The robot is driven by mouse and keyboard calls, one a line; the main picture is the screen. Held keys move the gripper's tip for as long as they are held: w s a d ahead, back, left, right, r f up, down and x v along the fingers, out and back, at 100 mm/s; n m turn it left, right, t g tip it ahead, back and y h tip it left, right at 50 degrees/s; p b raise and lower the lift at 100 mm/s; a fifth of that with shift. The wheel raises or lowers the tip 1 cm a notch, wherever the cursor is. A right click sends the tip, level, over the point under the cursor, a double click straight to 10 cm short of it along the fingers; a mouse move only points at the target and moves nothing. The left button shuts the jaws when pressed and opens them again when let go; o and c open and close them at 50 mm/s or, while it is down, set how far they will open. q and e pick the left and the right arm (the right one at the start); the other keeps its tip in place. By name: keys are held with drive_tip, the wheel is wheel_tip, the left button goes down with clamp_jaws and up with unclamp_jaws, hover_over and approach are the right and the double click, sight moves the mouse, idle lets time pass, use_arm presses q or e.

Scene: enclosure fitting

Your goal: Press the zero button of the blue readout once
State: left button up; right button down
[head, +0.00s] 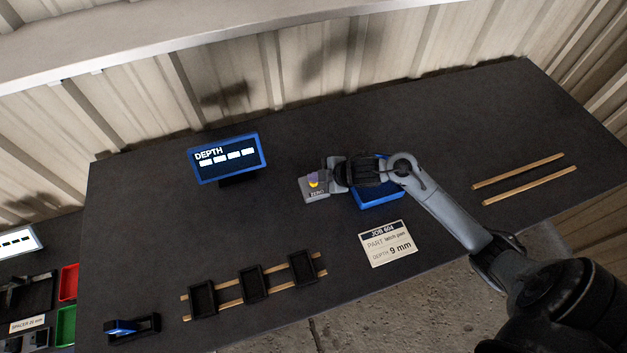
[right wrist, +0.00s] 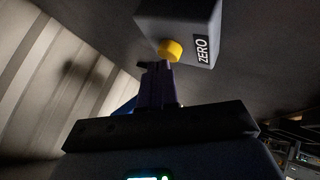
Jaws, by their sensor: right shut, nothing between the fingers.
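The blue readout (head: 228,158) stands at the back of the dark table, showing DEPTH and a row of white dashes. To its right is a grey box (head: 316,197) labelled ZERO with a yellow button (head: 313,183). The box (right wrist: 190,22) and the yellow button (right wrist: 171,49) also show in the right wrist view. My right gripper (head: 318,179) is shut and empty, its purple fingers (right wrist: 157,84) pointing at the button. The fingertips are at or very close to the button; I cannot tell whether they touch. My left gripper is not in view.
A blue tray (head: 380,201) sits partly under my right arm. A job card (head: 387,244) reading depth 9 mm lies in front. Black frames (head: 253,284) rest on wooden rails at the front left. Two bare rails (head: 518,171) lie at the right. The table's middle left is clear.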

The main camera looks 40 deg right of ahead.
drive_tip(key=shift+f, duration=0.3)
drive_tip(key=shift+r, duration=0.15)
idle(0.4)
drive_tip(key=shift+r+p, duration=0.55)
drive_tip(key=shift+p, duration=0.15)
drive_tip(key=shift+r, duration=0.2)
drive_tip(key=shift+p, duration=0.35)
drive_tip(key=shift+r+p, duration=0.5)
drive_tip(key=shift+r, duration=0.05)
wheel_tip(320, 180, up, 4)
drive_tip(key=p, duration=0.4)
